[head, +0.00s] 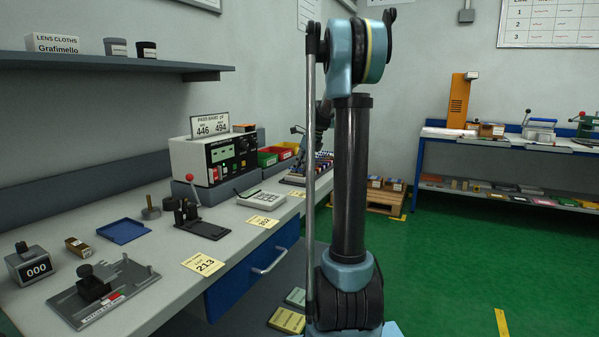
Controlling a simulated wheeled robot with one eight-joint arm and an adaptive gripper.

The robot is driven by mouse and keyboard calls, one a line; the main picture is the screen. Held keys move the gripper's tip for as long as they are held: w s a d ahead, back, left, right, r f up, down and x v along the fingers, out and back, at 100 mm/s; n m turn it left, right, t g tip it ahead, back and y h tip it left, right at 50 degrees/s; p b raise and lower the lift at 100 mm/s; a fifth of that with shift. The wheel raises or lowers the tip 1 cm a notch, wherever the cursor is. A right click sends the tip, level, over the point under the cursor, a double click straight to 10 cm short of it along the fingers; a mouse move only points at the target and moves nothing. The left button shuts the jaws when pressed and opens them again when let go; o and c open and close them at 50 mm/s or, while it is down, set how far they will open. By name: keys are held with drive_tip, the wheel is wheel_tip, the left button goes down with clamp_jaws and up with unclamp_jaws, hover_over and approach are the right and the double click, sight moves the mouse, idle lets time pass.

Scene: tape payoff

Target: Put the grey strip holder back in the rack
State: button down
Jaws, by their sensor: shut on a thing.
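A rack (296,181) with several coloured strip holders (322,163) stands at the far end of the grey bench, partly behind my arm. My gripper (313,150) is small and dark at the end of my arm, low over this rack. My own arm column and a thin rod cover much of it. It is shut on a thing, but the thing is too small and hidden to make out. I cannot pick out the grey strip holder, nor tell whether anything held touches the rack.
A pallet (378,200) stands beyond.

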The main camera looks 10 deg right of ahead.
drive_tip(key=shift+f, duration=0.3)
drive_tip(key=c, duration=1.5)
unclamp_jaws()
